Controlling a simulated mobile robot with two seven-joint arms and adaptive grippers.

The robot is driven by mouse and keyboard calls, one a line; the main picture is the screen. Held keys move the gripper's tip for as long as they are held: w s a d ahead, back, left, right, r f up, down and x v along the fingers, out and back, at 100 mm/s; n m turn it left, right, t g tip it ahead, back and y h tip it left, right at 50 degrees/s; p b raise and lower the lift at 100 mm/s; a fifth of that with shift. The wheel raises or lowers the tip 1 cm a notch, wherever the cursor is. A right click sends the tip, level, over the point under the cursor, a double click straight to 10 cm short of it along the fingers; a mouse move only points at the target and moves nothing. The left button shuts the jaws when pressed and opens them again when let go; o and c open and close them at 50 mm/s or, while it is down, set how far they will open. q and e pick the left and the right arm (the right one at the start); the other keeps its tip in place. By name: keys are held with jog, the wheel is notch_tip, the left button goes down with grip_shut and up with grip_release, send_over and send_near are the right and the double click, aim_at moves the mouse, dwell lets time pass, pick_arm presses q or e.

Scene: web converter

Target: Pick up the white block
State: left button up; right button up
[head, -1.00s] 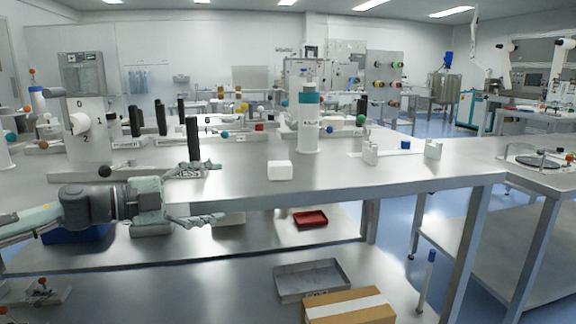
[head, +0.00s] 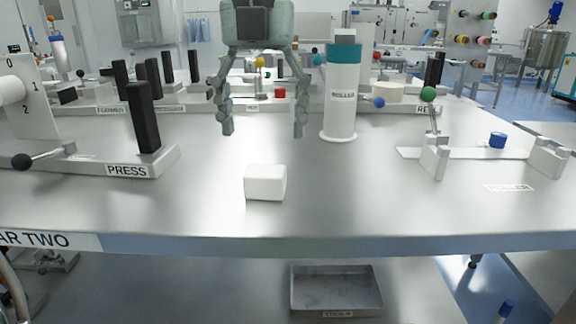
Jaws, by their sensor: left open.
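The white block (head: 265,182) sits on the steel table top (head: 340,205) near its front edge, in the middle of the head view. My left gripper (head: 263,130) comes down from the top of the view with its fingers pointing down. Its two fingers are spread wide and nothing is between them. The fingertips appear above and behind the block, apart from it. My right gripper is not in view.
A white cylinder with a teal band (head: 341,95) stands right of the gripper. The PRESS base with a black post (head: 144,118) is at left. A white fixture (head: 434,160) is at right. A grey tray (head: 337,290) lies below. The table around the block is clear.

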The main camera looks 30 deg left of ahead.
aim_at(265, 170)
pick_arm(q)
jog(key=f, duration=0.6)
jog(key=shift+s+d+f, duration=0.15)
jog(key=shift+s+d, duration=0.15)
jog(key=shift+s, duration=0.1)
jog(key=shift+f, duration=0.6)
jog(key=shift+w, duration=0.1)
jog(key=shift+c, duration=0.4)
jog(key=c, duration=1.2)
